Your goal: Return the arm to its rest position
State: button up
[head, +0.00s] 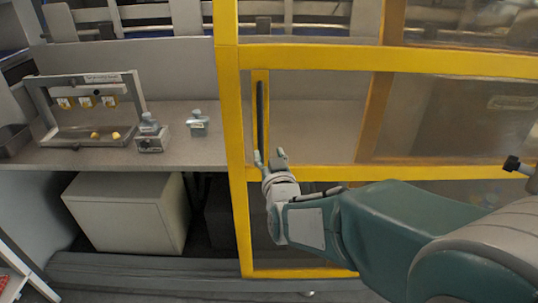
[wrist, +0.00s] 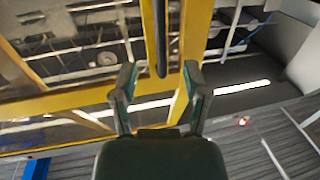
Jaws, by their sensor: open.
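My gripper (head: 269,157) is open and empty at the end of my outstretched green arm, in front of the yellow-framed guard door (head: 405,61). Its two fingers point up towards the lower end of the black door handle (head: 260,112). In the wrist view the open fingers (wrist: 159,72) stand apart, with the lower end of the black handle (wrist: 160,38) between or just beyond their tips. I cannot tell whether they touch it. The door looks closed against the yellow post (head: 229,120).
A grey counter (head: 110,158) to the left carries a rack with yellow tags (head: 86,101), a small grey device (head: 150,138) and another one (head: 198,124). A beige box (head: 130,215) stands below. A metal tray (head: 12,140) is at far left. Clear panels fill the door.

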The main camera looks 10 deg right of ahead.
jog(key=s+d+f+g, duration=0.1)
jog(key=s+g, duration=0.5)
jog(key=s, duration=0.6)
jog(key=s+d+f+g, duration=0.1)
jog(key=s+d+g, duration=0.2)
jog(key=s, duration=0.9)
jog(key=g, duration=0.3)
jog(key=shift+s+d+f, duration=0.15)
jog(key=shift+s+f, duration=0.15)
jog(key=shift+s, duration=0.1)
